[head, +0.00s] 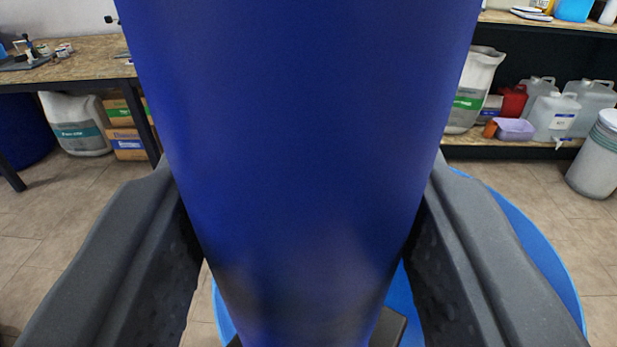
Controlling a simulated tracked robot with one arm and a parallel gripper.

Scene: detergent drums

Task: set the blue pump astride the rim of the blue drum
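The blue pump (305,140) fills the middle of the head view as a wide, dark blue body. My gripper (308,225) is shut on it, with one dark grey finger against each side. Below and behind it is the lighter blue drum (540,250), whose curved rim shows at the right and at the lower left. The pump hides most of the drum and its opening. A dark grey piece shows just right of the pump's lower end; I cannot tell what it belongs to. Whether the pump touches the rim is hidden.
A wooden workbench (85,58) with dark legs stands at the left, with a white sack (75,125) and boxes (127,140) under it. Shelves at the right hold canisters (553,115). A grey-white bin (600,155) stands at the right edge. Tiled floor (60,220) is clear around the drum.

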